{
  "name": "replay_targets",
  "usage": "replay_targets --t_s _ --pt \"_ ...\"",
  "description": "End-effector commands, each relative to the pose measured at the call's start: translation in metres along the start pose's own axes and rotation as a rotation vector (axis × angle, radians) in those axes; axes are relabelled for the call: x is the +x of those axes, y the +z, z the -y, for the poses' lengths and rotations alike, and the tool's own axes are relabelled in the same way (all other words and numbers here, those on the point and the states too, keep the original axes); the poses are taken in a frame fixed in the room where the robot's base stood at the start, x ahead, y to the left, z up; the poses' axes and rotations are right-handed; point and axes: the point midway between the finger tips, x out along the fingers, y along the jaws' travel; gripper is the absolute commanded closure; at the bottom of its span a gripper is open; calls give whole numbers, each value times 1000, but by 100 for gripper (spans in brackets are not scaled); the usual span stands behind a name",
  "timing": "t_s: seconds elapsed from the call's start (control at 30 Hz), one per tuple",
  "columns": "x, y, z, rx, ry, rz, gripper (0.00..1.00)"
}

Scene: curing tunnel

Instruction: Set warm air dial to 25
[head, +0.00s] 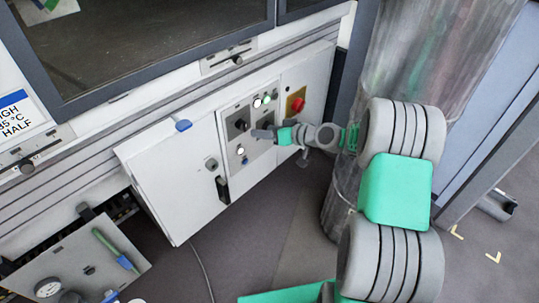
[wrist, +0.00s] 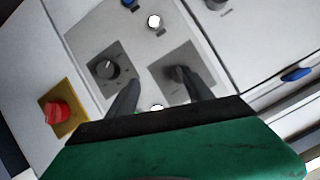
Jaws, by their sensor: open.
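The control panel (head: 231,112) on the white cabinet carries two dark round dials on grey plates. One dial (wrist: 103,67) shows clearly in the wrist view, left of my fingers, with a light mark on its knob. The other dial (wrist: 175,72) is partly covered by my right finger; in the head view it seems to be the dark knob (head: 241,124) left of my gripper. Labels and scales are too small to read, so I cannot tell which is warm air. My gripper (head: 263,133) is open and empty in front of the panel; its fingers (wrist: 157,78) straddle the space between the dials. Contact cannot be told.
A red stop button (head: 297,105) on a yellow plate sits right of the panel. Lit lamps (head: 257,102) and a blue button (head: 244,161) are near the dials. A black handle (head: 222,190) sticks out lower left.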

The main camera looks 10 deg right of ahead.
Motion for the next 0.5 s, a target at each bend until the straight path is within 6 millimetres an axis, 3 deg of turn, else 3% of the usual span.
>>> replay_targets --t_s 0.03,0.1,0.2,0.37,0.5 --pt "19 42 -42 38 -11 -111 40" --pt "20 54 -73 74 -19 -258 40" --pt "14 64 -100 110 -12 -397 40" --pt "17 59 -109 124 -7 -459 40" --pt "43 48 -106 122 -10 -452 40"
